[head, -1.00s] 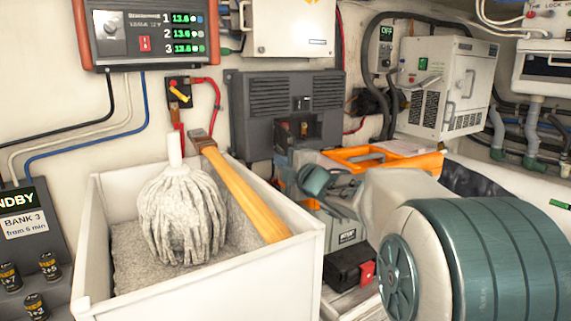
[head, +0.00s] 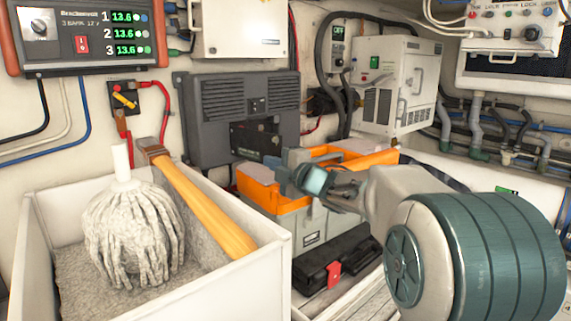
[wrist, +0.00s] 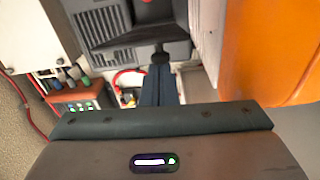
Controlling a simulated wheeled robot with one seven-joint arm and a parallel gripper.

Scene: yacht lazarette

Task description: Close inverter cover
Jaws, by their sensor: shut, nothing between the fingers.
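A dark grey vented box (head: 222,105), which I take to be the inverter, is on the back wall in the head view. A black flap-like cover (head: 252,140) stands out at its lower middle, not flush; its exact angle is unclear. In the wrist view the grey box (wrist: 105,22) is at the top, with the dark cover (wrist: 150,12) and a black knob-like piece (wrist: 160,56) below it. My gripper (head: 277,160) is shut and empty, just in front of the cover. In the wrist view its fingertips (wrist: 160,70) are at the knob; I cannot tell whether they touch.
An orange-and-grey toolbox (head: 285,205) stands below my gripper. A white bin (head: 220,275) with a mop (head: 135,230) and a wooden-handled tool (head: 205,215) is at the left. A white equipment box (head: 385,85) hangs at the right. A black case (head: 335,262) lies low.

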